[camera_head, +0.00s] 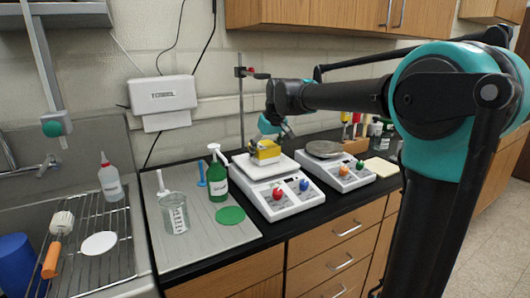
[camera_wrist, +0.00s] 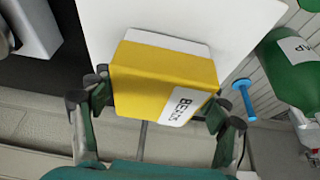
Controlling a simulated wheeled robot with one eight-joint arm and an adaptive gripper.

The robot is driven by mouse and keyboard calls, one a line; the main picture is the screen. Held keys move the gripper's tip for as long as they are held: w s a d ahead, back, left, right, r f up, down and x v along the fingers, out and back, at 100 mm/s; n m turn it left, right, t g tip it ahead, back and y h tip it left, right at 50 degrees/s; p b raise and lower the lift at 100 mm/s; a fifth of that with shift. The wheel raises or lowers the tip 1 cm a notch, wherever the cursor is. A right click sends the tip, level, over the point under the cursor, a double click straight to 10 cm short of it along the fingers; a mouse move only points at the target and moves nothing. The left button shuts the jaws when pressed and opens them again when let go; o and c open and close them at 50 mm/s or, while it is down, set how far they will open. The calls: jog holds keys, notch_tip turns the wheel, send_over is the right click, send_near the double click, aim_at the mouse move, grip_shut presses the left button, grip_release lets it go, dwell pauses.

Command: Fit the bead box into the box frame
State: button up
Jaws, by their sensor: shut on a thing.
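The bead box (camera_wrist: 160,82) is yellow with a white label reading "BEADS" in the wrist view. My gripper (camera_wrist: 152,102) is shut on it, one finger at each side. In the head view the yellow bead box (camera_head: 265,152) is at the white plate of the left scale (camera_head: 280,190), below my gripper (camera_head: 266,141). I cannot tell whether the box touches the plate. I cannot make out a box frame in either view; it may be hidden by the box or my gripper.
A second scale (camera_head: 338,168) stands to the right. A green bottle (camera_head: 217,178), a blue stick-like tool (camera_head: 202,175), a beaker (camera_head: 174,212) and a green disc (camera_head: 231,215) are to the left. A metal stand (camera_head: 240,100) rises behind. A sink rack (camera_head: 95,240) is far left.

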jog(key=shift+f, duration=0.1)
jog(key=o, duration=1.3)
